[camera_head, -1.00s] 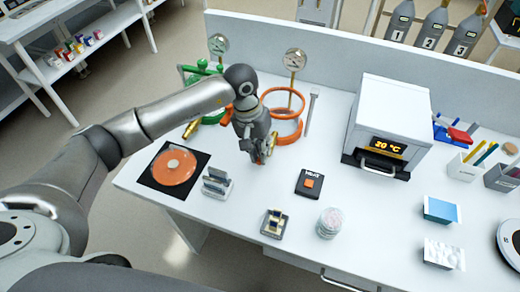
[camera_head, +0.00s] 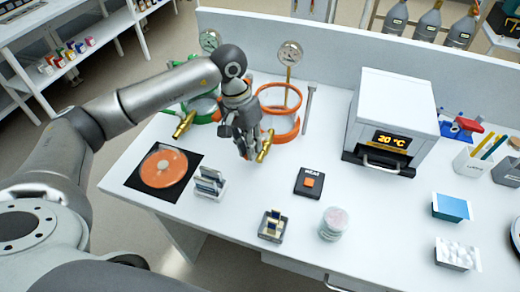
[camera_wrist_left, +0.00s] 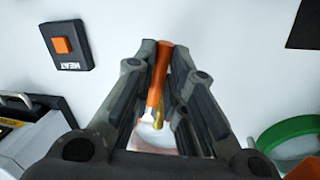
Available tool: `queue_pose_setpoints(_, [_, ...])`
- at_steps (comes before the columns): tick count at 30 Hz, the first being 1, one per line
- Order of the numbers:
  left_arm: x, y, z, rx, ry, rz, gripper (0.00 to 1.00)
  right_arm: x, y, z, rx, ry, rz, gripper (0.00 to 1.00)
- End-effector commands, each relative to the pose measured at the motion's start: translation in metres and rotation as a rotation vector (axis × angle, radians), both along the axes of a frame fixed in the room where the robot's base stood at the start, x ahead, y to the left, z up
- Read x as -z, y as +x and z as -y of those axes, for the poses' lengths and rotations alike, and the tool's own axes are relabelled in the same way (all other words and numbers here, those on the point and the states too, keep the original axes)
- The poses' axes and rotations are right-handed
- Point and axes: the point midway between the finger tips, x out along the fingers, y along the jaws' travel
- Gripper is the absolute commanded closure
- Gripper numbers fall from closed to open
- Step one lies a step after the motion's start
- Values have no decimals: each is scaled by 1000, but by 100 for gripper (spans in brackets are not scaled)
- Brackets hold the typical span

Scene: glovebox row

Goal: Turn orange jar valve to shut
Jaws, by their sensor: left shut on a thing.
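The orange jar (camera_head: 279,112) is a clear vessel with orange rings near the back of the bench. Its brass valve (camera_head: 265,146) sticks out at the front, just right of my left gripper (camera_head: 246,153). In the left wrist view, an orange handle (camera_wrist_left: 158,75) lies between the two fingers of my left gripper (camera_wrist_left: 164,48). The fingers are shut on it. A bit of brass (camera_wrist_left: 159,115) shows behind the handle. In the head view the fingers hide the handle. My right gripper is in neither view.
A green jar (camera_head: 203,106) with its own brass valve (camera_head: 184,124) stands left of my gripper, partly hidden by my arm. A gauge (camera_head: 290,54) rises behind the orange jar. A HEAT button (camera_head: 309,182) and an oven (camera_head: 393,115) are to the right. A slide rack (camera_head: 210,184) stands in front.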

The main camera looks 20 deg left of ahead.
Motion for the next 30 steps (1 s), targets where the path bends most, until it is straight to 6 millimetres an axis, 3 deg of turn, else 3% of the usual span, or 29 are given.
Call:
queue_pose_setpoints(7, [-1,0,0,1,0,2,100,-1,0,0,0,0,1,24])
queue_pose_setpoints(8, [-1,1,0,1,0,2,86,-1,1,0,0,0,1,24])
queue_pose_setpoints(13, [-1,0,0,1,0,2,66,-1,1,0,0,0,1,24])
queue_pose_setpoints(23, [-3,1,0,1,-1,2,66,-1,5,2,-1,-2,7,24])
queue_pose_setpoints(30, [-38,3,-7,0,0,6,66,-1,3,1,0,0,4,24])
